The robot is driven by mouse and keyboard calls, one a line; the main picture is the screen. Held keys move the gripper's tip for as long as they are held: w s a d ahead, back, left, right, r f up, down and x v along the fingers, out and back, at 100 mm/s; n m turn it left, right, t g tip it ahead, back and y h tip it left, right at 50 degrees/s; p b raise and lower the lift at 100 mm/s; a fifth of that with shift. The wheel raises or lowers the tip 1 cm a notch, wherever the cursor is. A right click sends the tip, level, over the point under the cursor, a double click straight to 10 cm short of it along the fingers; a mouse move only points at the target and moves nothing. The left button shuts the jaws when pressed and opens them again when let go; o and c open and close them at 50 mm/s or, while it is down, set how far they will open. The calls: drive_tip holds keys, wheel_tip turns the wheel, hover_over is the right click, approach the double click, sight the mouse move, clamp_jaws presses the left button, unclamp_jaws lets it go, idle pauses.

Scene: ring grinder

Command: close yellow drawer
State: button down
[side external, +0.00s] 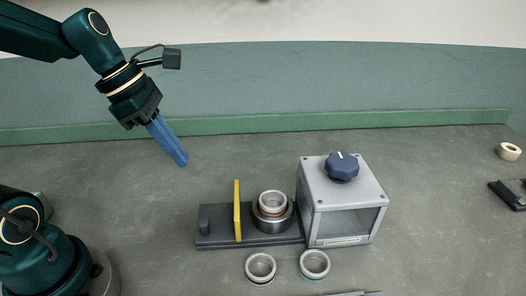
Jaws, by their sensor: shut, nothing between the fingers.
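The yellow drawer front (237,211) is a thin upright yellow panel. It stands across a dark flat tray (219,226) that extends left from the grey box-shaped machine (346,205). A gap separates the yellow panel from the machine. A dark cylindrical holder (266,221) with a metal ring (272,200) in it sits on the tray between panel and machine. My gripper (181,160) is shut and empty, its blue fingers pointing down to the right. It is in the air, above and to the left of the yellow panel, apart from it.
A dark blue knob (342,166) tops the machine. Two loose rings (261,267) (314,263) lie in front of the tray. A tape-like roll (509,151) and a dark object (508,193) lie at the far right.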

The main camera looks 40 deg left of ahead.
drive_tip(key=a+f, duration=0.1)
approach(225, 205)
drive_tip(key=shift+n, duration=0.3)
wheel_tip(225, 205, down, 4)
drive_tip(key=shift+s+a+f, duration=0.1)
drive_tip(key=shift+s+f, duration=0.05)
drive_tip(key=shift+w+d+f, duration=0.1)
drive_tip(key=shift+w+d, duration=0.9)
drive_tip(key=shift+w, duration=0.15)
drive_tip(key=shift+w+d, duration=0.4)
drive_tip(key=w+d, duration=0.9)
